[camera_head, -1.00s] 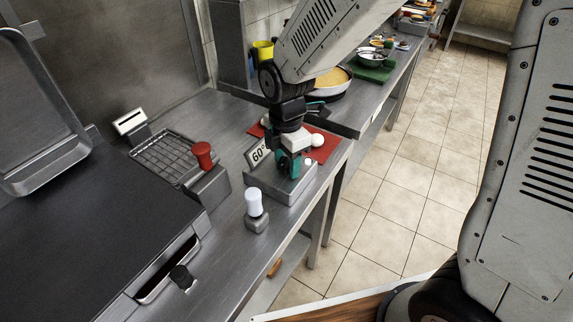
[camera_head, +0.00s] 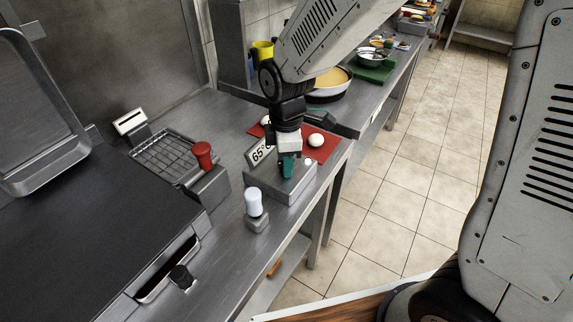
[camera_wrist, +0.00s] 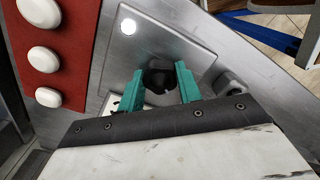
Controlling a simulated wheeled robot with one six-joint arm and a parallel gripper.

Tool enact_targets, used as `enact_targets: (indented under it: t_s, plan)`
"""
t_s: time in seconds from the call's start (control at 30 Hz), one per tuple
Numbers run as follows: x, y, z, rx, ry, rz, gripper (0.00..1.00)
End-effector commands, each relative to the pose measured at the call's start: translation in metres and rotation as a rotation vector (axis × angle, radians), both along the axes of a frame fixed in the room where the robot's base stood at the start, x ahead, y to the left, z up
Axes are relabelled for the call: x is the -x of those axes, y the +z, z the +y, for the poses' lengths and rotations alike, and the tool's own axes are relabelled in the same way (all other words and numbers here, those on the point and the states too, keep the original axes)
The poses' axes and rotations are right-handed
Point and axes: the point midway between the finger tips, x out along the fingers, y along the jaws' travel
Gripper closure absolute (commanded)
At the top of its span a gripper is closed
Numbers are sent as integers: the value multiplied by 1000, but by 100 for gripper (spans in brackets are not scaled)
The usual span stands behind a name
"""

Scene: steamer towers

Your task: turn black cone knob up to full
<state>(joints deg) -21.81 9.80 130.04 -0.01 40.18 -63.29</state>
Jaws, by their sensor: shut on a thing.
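The black cone knob (camera_wrist: 157,79) sits on top of a grey metal box (camera_wrist: 183,45). In the wrist view it is between the two green fingertips of my gripper (camera_wrist: 160,84), which are shut on it. In the head view my gripper (camera_head: 287,167) points down on the same box (camera_head: 285,187), and the fingers and wrist hide the knob. A round white light (camera_wrist: 128,26) shows on the box top.
A white knob (camera_head: 253,202), a red knob (camera_head: 203,154) and a black knob (camera_head: 181,276) stand to the left. A red mat (camera_head: 325,151) with white round pieces (camera_head: 316,140) lies behind the box. A pan (camera_head: 330,82) is farther back.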

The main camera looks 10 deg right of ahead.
Motion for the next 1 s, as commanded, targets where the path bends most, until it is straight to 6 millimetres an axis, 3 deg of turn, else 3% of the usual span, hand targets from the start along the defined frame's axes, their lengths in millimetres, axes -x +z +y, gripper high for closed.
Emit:
enact_targets:
  t_s: [0.17, 0.47, 0.67, 0.93, 0.97, 1.0]
  plan:
    - [0, -1, 0, -1, -137, -2, 97]
    - [0, -1, 0, -1, -151, -2, 97]
    - [0, -2, 0, -1, -362, -1, 97]
    - [0, -2, 0, 0, -350, 0, 97]
    - [0, -2, 0, 0, -350, 0, 62]
    - [0, -2, 0, 0, -350, 0, 51]
